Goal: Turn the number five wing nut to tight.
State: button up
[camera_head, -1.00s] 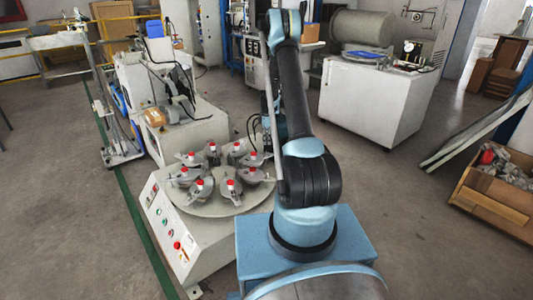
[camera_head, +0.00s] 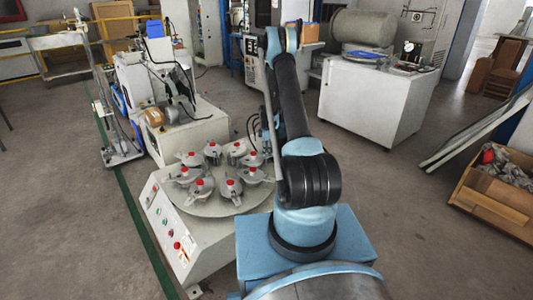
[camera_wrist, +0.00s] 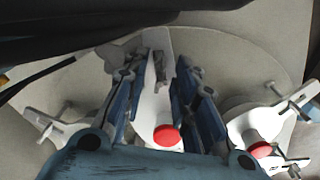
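Several grey clamp-like fixtures with red caps stand in a ring on a round grey plate (camera_head: 205,208) in the head view. I cannot read any numbers, so I cannot tell which wing nut is number five. In the wrist view, my gripper (camera_wrist: 163,72) is over the plate with its two blue fingers apart. A pale fixture with a red cap (camera_wrist: 166,135) shows between the fingers, with a small dark metal piece near the fingertips. I cannot tell whether the fingers touch it.
The plate sits on a machine with a button panel (camera_head: 168,233). Another fixture with a red cap (camera_wrist: 260,150) lies close to the right finger. A white cabinet (camera_head: 372,105) stands behind, and a wooden crate (camera_head: 495,197) is at the right. Open floor lies between them.

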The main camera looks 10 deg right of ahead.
grip_shut()
jog(key=shift+m, duration=0.3)
jog(key=m, duration=0.9)
jog(key=shift+m, duration=0.3)
jog(key=shift+a+m, duration=0.1)
jog(key=shift+m, duration=1.8)
jog(key=shift+o, duration=0.8)
grip_release()
